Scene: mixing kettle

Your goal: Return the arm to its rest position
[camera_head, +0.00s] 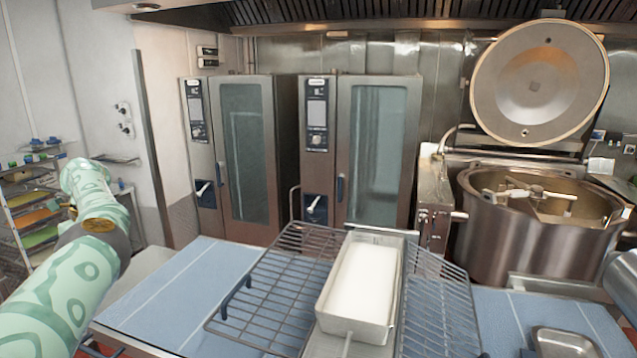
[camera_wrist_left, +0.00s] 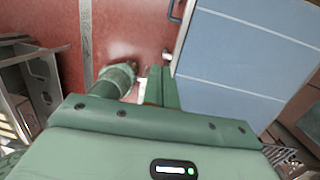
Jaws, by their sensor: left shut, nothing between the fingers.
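My left arm (camera_head: 60,290), pale green with darker patterns, reaches in from the left edge in the head view. It bends upward in front of the white wall, left of the blue worktop. Its fingers are not clearly visible there. In the left wrist view my left gripper (camera_wrist_left: 155,85) is shut and empty, over the red floor (camera_wrist_left: 125,35) beside the blue worktop edge (camera_wrist_left: 240,60).
A white-filled pan (camera_head: 361,280) sits by a wire rack (camera_head: 265,300) on the worktop (camera_head: 180,290). A shelf rack (camera_head: 30,200) stands close left of the arm. Two ovens (camera_head: 245,150) and an open-lidded kettle (camera_head: 530,240) stand behind. A small metal tray (camera_head: 562,343) lies front right.

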